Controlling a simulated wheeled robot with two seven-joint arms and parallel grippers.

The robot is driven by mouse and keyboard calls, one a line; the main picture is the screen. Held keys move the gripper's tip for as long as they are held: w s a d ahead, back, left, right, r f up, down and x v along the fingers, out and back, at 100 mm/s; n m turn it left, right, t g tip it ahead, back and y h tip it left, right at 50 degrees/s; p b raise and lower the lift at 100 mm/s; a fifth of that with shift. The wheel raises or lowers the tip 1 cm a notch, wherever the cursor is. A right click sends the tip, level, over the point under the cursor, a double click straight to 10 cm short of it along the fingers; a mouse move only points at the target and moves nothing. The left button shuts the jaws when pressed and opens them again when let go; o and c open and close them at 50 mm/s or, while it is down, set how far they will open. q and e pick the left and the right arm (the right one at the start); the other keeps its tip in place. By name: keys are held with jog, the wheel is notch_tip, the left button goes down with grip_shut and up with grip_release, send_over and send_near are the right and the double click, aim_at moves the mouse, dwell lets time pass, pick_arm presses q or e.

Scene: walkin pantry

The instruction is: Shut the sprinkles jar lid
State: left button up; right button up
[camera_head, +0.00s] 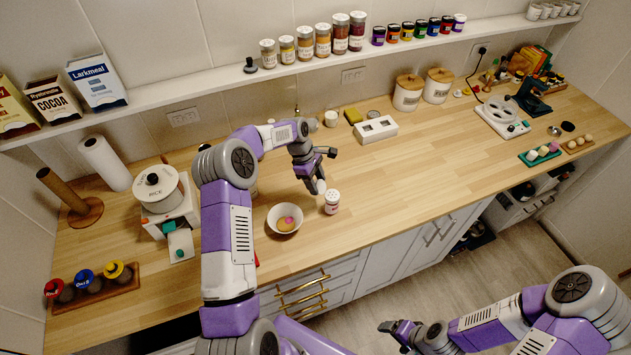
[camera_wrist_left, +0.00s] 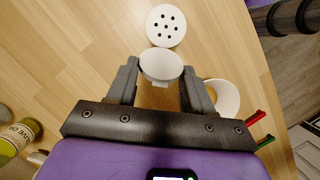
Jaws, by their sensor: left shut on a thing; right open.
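The sprinkles jar (camera_head: 332,203) stands upright on the wooden counter in the head view. Its white top with several dark holes (camera_wrist_left: 166,26) shows from above in the left wrist view. My left gripper (camera_head: 318,187) is close to the jar, just behind and left of it. In the left wrist view, my left gripper (camera_wrist_left: 163,78) is shut on a plain white round piece (camera_wrist_left: 161,65) that looks like the lid. The lid is apart from the jar top in that view. My right gripper (camera_head: 392,328) is low at the front, away from the counter, open and apparently empty.
A white bowl (camera_head: 285,228) with a pink and yellow thing inside stands left of the jar; it also shows in the left wrist view (camera_wrist_left: 222,97). The counter right of the jar is clear.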

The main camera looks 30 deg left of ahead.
aim_at(322, 187)
pick_arm(q)
jog(key=y, duration=0.1)
jog(key=d+y+b, duration=0.1)
jog(key=shift+w+d+r+y, duration=0.1)
jog(key=shift+d+r+y, duration=0.1)
jog(key=shift+r+y, duration=0.15)
jog(key=shift+d+r+y+b, duration=0.1)
jog(key=shift+d+y+b, duration=0.35)
jog(key=shift+y, duration=0.45)
jog(key=shift+d+r+y+b, duration=0.1)
jog(key=shift+d+y+b, duration=0.1)
jog(key=shift+y+b, duration=0.5)
jog(key=shift+y, duration=0.25)
jog(key=o, duration=1)
jog(key=shift+o, duration=0.2)
jog(key=shift+r, duration=0.1)
jog(key=v, duration=0.7)
jog(key=shift+r, duration=0.25)
jog(key=shift+w, duration=0.1)
